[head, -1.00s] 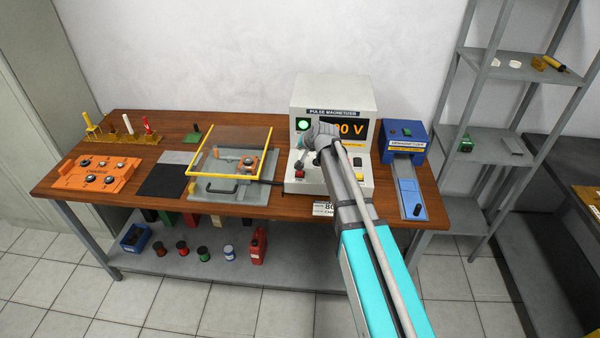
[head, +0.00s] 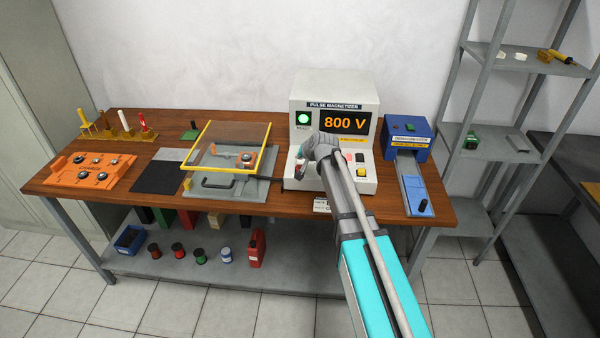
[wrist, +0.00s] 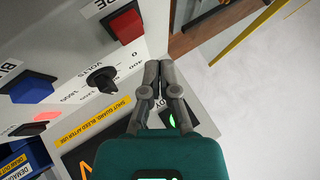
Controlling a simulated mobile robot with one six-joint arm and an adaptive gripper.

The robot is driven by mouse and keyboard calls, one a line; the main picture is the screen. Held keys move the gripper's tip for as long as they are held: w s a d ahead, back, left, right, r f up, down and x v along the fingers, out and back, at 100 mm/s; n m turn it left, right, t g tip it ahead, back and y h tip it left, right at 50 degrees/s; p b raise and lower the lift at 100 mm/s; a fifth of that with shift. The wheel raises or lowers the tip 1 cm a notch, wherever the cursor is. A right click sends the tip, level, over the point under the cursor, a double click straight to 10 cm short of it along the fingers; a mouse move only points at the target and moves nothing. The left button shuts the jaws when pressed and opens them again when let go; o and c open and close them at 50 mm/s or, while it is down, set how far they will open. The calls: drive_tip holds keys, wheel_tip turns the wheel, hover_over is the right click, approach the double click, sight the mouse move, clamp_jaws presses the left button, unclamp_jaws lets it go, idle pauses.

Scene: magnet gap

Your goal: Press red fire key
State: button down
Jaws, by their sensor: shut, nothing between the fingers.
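The red fire key (wrist: 123,23) shows at the top of the wrist view, in a dark housing on the sloped panel of the pulse magnetizer (head: 316,92). In the head view the key is mostly hidden by my gripper. My gripper (wrist: 151,66) is shut and empty. Its fingertips are over the panel beside the black voltage knob (wrist: 102,80), a short way from the red key. Whether they touch the panel I cannot tell. The magnetizer's display (head: 346,122) reads 800 V and its green ready lamp (head: 303,118) is lit.
A yellow-framed clear guard (head: 228,147) stands left of the magnetizer. A yellow key (head: 361,171) sits on the panel's right. The blue demagnetizer (head: 407,138) stands to the right, an orange fixture (head: 92,170) at far left.

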sight(300, 167)
drive_tip(key=shift+f+b, duration=0.6)
drive_tip(key=shift+f, duration=0.3)
drive_tip(key=shift+f, duration=0.15)
idle(0.9)
drive_tip(key=shift+f+b, duration=0.25)
drive_tip(key=shift+b, duration=0.15)
drive_tip(key=shift+f+b, duration=0.5)
drive_tip(key=shift+b, duration=0.05)
idle(0.9)
drive_tip(key=shift+r, duration=0.1)
idle(0.4)
drive_tip(key=shift+r+p, duration=0.85)
drive_tip(key=shift+p, duration=0.15)
drive_tip(key=shift+r+p, duration=2.5)
